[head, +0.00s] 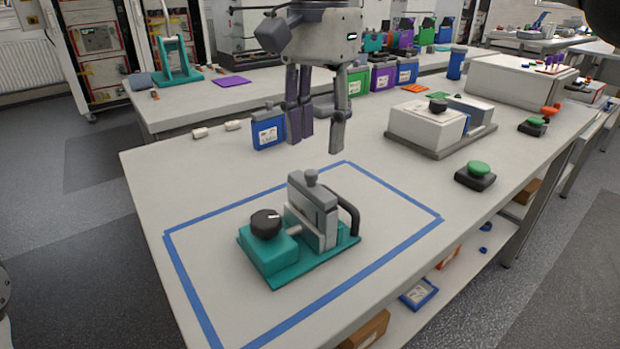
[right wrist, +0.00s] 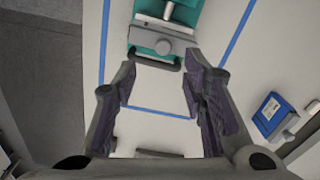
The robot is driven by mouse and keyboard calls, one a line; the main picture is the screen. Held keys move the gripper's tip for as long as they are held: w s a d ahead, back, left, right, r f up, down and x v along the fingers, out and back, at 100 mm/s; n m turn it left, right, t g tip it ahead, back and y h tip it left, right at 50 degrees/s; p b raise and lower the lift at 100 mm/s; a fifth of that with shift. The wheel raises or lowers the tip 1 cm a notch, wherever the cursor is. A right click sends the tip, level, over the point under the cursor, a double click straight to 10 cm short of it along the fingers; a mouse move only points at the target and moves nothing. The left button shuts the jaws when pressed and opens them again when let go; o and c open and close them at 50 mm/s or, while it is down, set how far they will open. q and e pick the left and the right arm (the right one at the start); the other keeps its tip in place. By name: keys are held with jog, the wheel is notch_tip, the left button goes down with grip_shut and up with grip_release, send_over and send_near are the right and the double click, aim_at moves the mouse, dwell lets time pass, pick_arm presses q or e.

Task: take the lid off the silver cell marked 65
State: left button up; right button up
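A silver-grey cell (head: 318,222) stands upright in a teal holder (head: 272,262) inside a blue taped outline. The cell shows from above in the right wrist view (right wrist: 160,45), beyond my fingers. My right gripper (head: 316,143) is above and behind the cell, pointing down, apart from it. Its fingers (right wrist: 160,88) are spread with nothing between them. My left gripper is not in view.
The holder has a black dial (head: 266,223) and a dark curved handle (head: 347,208). A blue cell (head: 268,130) stands behind the outline, close to my right gripper in the picture. A white device (head: 425,125) and a green button (head: 477,170) are to the right. The outlined area is otherwise clear.

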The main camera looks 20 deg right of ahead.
aim_at(312, 171)
jog(key=f, duration=0.6)
jog(key=shift+a, duration=0.35)
jog(key=shift+r, duration=0.1)
grip_shut()
